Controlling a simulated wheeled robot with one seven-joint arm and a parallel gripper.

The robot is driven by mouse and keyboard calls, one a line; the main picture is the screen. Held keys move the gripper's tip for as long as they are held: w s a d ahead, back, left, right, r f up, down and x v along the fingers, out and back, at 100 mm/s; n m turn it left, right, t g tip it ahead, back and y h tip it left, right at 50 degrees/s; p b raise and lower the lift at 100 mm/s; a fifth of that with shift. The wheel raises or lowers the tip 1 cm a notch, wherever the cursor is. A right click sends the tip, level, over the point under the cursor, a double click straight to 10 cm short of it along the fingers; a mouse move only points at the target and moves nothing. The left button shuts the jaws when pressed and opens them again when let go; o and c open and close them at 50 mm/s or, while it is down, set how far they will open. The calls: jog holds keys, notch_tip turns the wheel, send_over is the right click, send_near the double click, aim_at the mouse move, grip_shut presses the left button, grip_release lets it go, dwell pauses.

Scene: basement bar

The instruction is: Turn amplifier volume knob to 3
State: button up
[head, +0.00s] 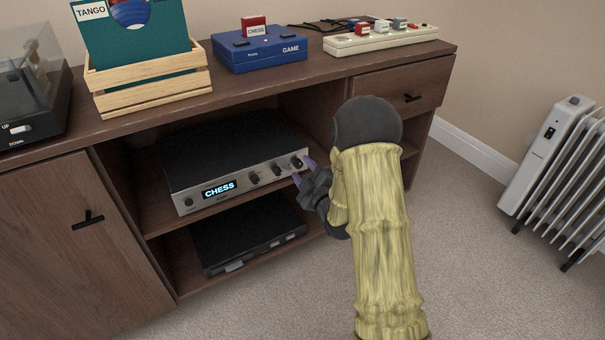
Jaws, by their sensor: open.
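The amplifier (238,182) is a dark box with a silver front panel on the open shelf of the brown cabinet. Its lit display reads "CHESS". Several dark knobs run along the panel, and the rightmost knob (297,162) is the one closest to my gripper. Which knob is the volume knob, and its setting, are too small to read. My yellow-sleeved arm hides part of the cabinet's right side.
A black device (250,236) lies on the shelf below. On the cabinet top (225,88) stand a wooden record crate (155,96), a blue game box (262,54), a cream device (380,40) and a turntable (30,90). A radiator (555,165) stands right; carpet between is clear.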

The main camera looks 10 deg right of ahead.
jog(key=shift+w, duration=0.25)
grip_shut()
jog(key=c, duration=1)
grip_release()
